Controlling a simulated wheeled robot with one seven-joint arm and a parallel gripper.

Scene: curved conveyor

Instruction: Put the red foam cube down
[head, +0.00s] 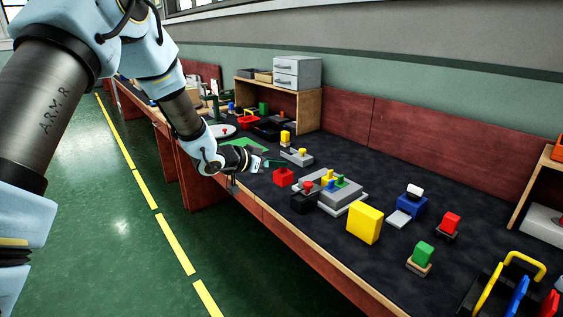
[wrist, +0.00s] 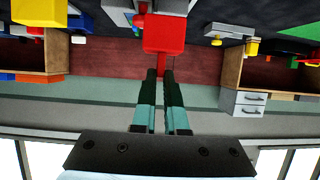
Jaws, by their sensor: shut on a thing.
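The red foam cube (head: 283,178) is at the tips of my gripper (head: 275,163) in the head view, above or on the dark bench top near its front edge. In the wrist view the cube (wrist: 164,33) fills the top middle, just beyond the fingertips (wrist: 160,73). My gripper is shut on it; a narrow red part shows between the fingers. I cannot tell whether the cube's underside touches the bench.
A black block with a red knob (head: 306,198) and a grey fixture with coloured pieces (head: 345,196) stand close to the right. A yellow block (head: 365,223) stands farther right. A green mat (head: 246,145) lies behind the gripper. Some dark bench surface is bare around the cube.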

